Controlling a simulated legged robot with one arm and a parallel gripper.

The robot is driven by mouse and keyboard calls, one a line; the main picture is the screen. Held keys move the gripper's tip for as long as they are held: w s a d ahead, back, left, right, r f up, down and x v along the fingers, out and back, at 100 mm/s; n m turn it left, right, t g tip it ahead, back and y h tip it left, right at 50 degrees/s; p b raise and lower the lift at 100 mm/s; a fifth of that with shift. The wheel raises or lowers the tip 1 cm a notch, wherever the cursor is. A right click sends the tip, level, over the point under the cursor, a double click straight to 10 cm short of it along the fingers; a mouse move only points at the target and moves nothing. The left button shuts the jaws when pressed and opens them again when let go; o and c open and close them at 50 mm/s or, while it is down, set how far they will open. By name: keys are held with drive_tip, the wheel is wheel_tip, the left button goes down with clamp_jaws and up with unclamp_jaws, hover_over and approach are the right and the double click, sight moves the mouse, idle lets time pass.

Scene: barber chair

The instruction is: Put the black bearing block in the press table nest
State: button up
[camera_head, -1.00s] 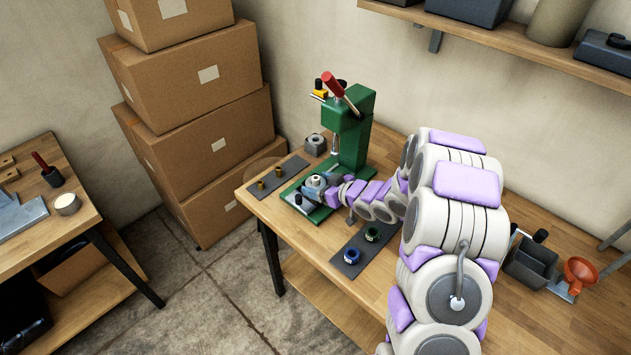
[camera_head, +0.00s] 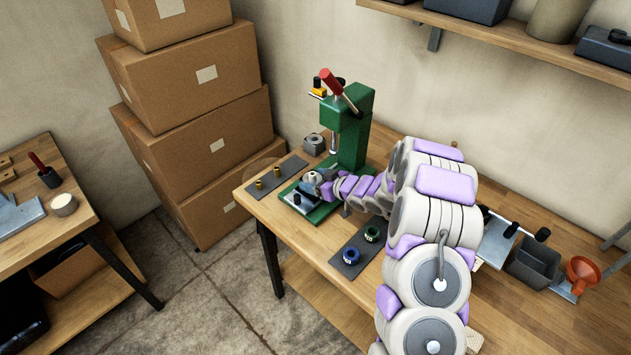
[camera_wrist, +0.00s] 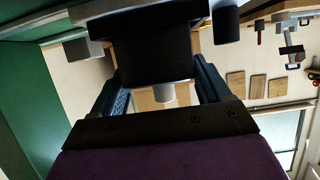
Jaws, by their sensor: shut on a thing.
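The green arbor press (camera_head: 352,135) stands on the bench, its base plate carrying a pale nest area (camera_head: 300,196) and a small black post (camera_head: 297,199). My gripper (camera_head: 316,180) is low in front of the press column, over the right part of that base. In the wrist view, my gripper (camera_wrist: 162,85) is shut on the black bearing block (camera_wrist: 150,52), with a finger on each side. A grey cylinder (camera_wrist: 165,93) shows at the block's edge. The block is small and mostly hidden in the head view, and I cannot tell whether it touches the press table.
A dark mat with brass bushings (camera_head: 277,171) lies left of the press. A grey holed block (camera_head: 314,143) stands behind it. A blue ring (camera_head: 352,256) and a green ring (camera_head: 371,233) lie on another mat (camera_head: 352,264). Stacked cartons (camera_head: 205,145) stand left of the bench.

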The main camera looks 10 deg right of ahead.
drive_tip(key=shift+r, duration=0.1)
drive_tip(key=o, duration=1.8)
